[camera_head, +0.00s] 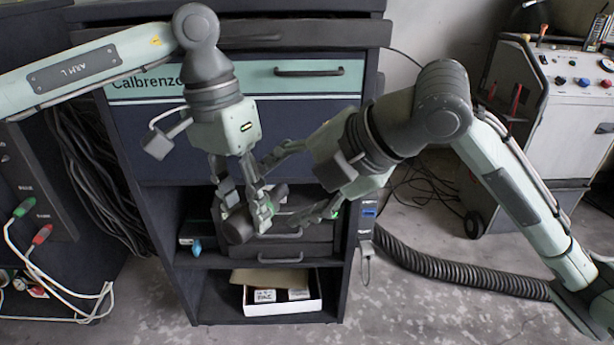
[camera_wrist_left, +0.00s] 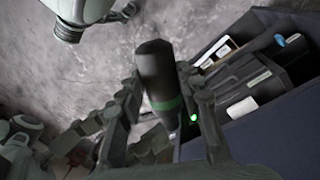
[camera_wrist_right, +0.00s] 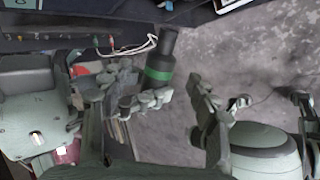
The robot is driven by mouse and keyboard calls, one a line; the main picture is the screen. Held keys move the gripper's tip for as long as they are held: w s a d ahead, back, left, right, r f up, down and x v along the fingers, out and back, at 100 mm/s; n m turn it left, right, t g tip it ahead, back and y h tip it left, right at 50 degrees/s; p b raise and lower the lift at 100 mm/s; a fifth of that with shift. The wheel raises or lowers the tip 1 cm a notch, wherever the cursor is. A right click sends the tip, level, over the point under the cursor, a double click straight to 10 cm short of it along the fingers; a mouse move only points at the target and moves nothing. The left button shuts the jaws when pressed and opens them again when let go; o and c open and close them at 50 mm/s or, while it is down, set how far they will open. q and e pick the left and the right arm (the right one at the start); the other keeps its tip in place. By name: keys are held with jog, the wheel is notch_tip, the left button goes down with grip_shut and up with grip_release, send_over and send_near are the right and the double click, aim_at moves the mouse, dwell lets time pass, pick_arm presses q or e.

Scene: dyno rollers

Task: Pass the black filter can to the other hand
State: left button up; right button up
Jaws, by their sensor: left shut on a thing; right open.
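The black filter can (camera_head: 238,226) is a dark cylinder with a green band. My left gripper (camera_head: 250,200) is shut on it, in front of the cabinet's open shelf. In the left wrist view the can (camera_wrist_left: 158,72) stands between the left fingers (camera_wrist_left: 160,108). My right gripper (camera_head: 277,192) is open and comes from the right, close to the left gripper. In the right wrist view the can (camera_wrist_right: 160,62) and the left fingers show ahead, between the spread right fingers (camera_wrist_right: 150,95). I cannot tell whether the right fingers touch the can. The left fingers hide part of it.
The dark cabinet (camera_head: 240,160) with drawers and shelves stands close behind both grippers. An open white box (camera_head: 283,305) sits on its lowest shelf. A ribbed black hose (camera_head: 460,275) runs along the floor at right. A grey trolley (camera_head: 560,110) stands at the back right.

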aim_at(271, 201)
jog(key=shift+x, duration=2.55)
jog(key=c, duration=1.1)
pick_arm(q)
jog(key=o, duration=1.2)
pick_arm(e)
jog(key=shift+c, duration=1)
pick_arm(q)
jog(key=shift+o, duration=0.2)
